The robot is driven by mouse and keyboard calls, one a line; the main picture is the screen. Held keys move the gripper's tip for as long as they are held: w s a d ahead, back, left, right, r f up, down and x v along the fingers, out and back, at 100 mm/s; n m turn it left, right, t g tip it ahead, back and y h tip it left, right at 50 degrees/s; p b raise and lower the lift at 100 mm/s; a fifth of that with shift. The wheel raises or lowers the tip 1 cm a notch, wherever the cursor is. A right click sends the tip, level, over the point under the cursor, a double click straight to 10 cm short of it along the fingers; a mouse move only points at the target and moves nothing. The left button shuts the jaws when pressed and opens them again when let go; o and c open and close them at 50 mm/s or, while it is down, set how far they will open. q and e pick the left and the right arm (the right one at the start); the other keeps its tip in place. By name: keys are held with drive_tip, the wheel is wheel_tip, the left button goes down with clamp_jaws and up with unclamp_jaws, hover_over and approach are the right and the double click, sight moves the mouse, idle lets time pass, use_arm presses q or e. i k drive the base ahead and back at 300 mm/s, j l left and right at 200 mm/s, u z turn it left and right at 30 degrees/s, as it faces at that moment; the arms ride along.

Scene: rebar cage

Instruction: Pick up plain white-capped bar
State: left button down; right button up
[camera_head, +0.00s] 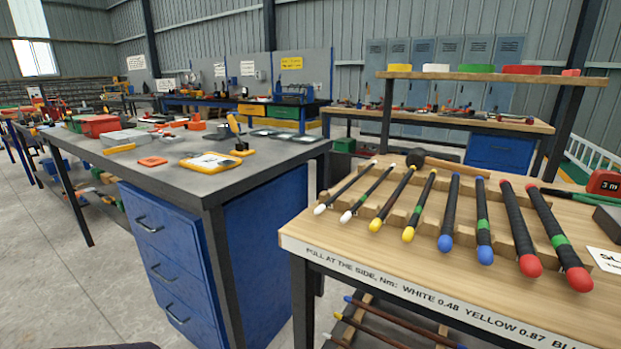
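Two thin dark bars with white caps lie at the left end of a row on the wooden bench (440,262). The leftmost white-capped bar (346,186) looks plain, with no coloured band visible. Neither of my grippers is in view.
Right of them lie yellow-capped (394,197), blue-capped (450,210) and red-capped (519,227) bars, some green-banded. A dark-headed mallet (417,159) lies behind. A grey workbench (235,180) with blue drawers (165,260) stands left, across a narrow gap.

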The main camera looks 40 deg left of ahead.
sight(322, 207)
drive_tip(key=j+u, duration=0.25)
drive_tip(key=u, duration=0.15)
drive_tip(key=i+j+u, duration=0.15)
drive_tip(key=u, duration=0.25)
drive_tip(key=j, duration=0.1)
